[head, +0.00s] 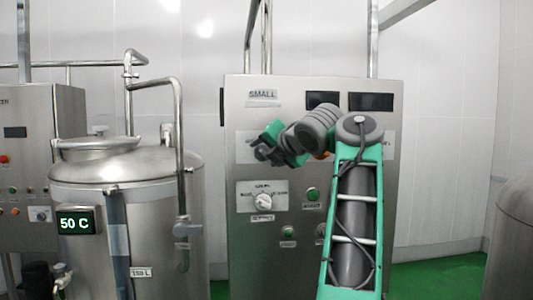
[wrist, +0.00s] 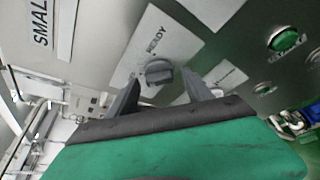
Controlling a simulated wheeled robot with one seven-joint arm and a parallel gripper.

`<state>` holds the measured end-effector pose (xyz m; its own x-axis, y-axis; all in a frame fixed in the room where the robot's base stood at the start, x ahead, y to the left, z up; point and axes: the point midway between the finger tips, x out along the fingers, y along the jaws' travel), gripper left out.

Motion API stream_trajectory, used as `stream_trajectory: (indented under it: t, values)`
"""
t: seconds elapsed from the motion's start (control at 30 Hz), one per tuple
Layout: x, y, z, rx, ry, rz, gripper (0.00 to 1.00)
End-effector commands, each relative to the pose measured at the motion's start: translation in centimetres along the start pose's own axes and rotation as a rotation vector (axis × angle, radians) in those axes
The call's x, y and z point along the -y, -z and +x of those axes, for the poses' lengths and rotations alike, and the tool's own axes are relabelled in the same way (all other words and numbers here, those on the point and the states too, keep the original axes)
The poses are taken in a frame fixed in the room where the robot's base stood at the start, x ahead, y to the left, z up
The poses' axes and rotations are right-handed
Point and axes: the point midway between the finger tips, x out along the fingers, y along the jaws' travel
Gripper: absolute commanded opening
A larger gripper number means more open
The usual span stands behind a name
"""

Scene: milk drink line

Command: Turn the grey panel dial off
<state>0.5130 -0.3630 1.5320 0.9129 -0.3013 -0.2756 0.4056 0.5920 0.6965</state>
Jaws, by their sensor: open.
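A dark grey dial (wrist: 158,72) sits on a white plate marked READY on the steel panel in the wrist view. My gripper (wrist: 162,92) is open, its two dark fingers apart on either side of the dial's near edge. I cannot tell whether they touch it. In the head view, my gripper (head: 260,152) is in front of the upper white plate (head: 245,147), under the SMALL label. The arm and gripper hide most of that plate there, and the dial is not clear.
A lighter dial (head: 263,202) is on a lower plate of the cabinet (head: 243,260). Green buttons (head: 312,194) lie right of it, near my arm. A steel tank (head: 150,230) with pipes and a 50 C display (head: 76,222) stands at the left.

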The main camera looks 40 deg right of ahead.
Motion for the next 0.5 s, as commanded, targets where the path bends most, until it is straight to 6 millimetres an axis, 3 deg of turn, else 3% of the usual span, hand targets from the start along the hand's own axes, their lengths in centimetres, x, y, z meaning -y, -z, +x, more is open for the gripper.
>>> stream_trajectory:
  t: [0.3,0.5]
  values:
    - [0.0,-0.2,-5.8,0.005,0.003,-0.002,0.59]
    - [0.0,0.0,-7.6,0.001,0.001,0.0,0.59]
